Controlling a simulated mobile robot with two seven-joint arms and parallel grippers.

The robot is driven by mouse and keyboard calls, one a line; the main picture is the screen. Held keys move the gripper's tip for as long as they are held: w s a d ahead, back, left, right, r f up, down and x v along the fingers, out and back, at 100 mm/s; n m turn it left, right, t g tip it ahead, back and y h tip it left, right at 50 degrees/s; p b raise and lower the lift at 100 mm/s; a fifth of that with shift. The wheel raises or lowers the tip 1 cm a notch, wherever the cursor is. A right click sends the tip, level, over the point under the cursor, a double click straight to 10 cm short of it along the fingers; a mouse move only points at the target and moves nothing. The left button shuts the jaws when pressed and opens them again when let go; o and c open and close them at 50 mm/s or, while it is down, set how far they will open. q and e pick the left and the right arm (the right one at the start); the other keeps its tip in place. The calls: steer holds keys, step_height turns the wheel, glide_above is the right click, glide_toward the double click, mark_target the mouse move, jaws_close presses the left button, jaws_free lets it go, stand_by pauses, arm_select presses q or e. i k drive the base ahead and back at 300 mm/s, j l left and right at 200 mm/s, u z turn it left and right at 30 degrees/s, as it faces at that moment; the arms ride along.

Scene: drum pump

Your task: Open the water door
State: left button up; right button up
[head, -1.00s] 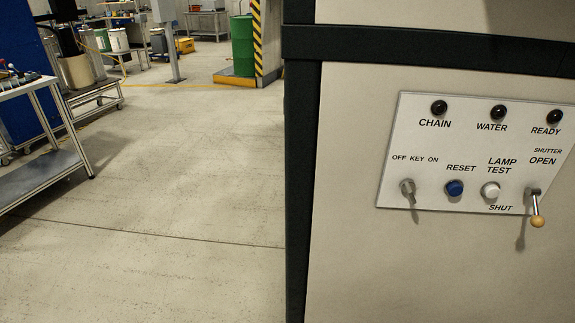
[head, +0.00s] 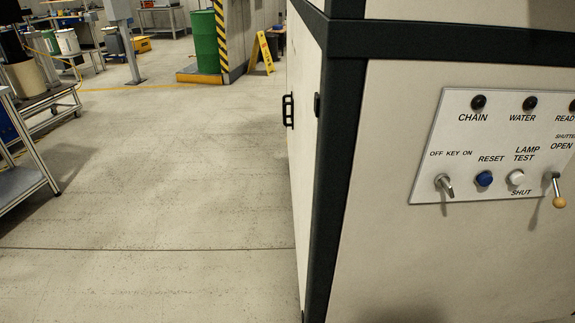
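A cream cabinet with dark edge frames (head: 330,150) fills the right of the head view. Its left side face (head: 304,110) shows at a steep angle and carries a black handle (head: 288,110). A small dark fitting (head: 317,104) sits near that face's front edge. The side face looks closed, and I cannot read any label on it. The front control panel (head: 440,140) has dark CHAIN, WATER and READY lamps, a key switch (head: 445,186), a blue RESET button (head: 484,178), a white lamp-test button (head: 516,177) and a shutter lever (head: 557,190) pointing down. Neither gripper is in view.
Open concrete floor (head: 170,200) lies left of the cabinet. A metal cart (head: 35,160) stands at the left edge. A green drum (head: 205,42), a striped post (head: 223,40) and a yellow floor sign (head: 261,52) stand farther back.

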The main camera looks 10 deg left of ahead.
mark_target(307, 53)
steer(key=j, duration=0.8)
steer(key=j+z, duration=0.25)
steer(key=i+j+z, duration=0.15)
steer(key=z, duration=0.25)
steer(key=i+j+z, duration=0.15)
steer(key=z, duration=0.3)
steer(key=i+j+z, duration=0.2)
steer(key=j, duration=0.3)
steer(key=j+z, duration=0.2)
steer(key=j, duration=0.3)
steer(key=i+j+z, duration=0.15)
steer(key=j, duration=0.35)
steer(key=i+j, duration=0.1)
steer(key=j, duration=0.7)
steer(key=i+j+z, duration=0.1)
steer(key=j, duration=0.7)
steer(key=i+j, duration=0.1)
steer(key=j, duration=0.7)
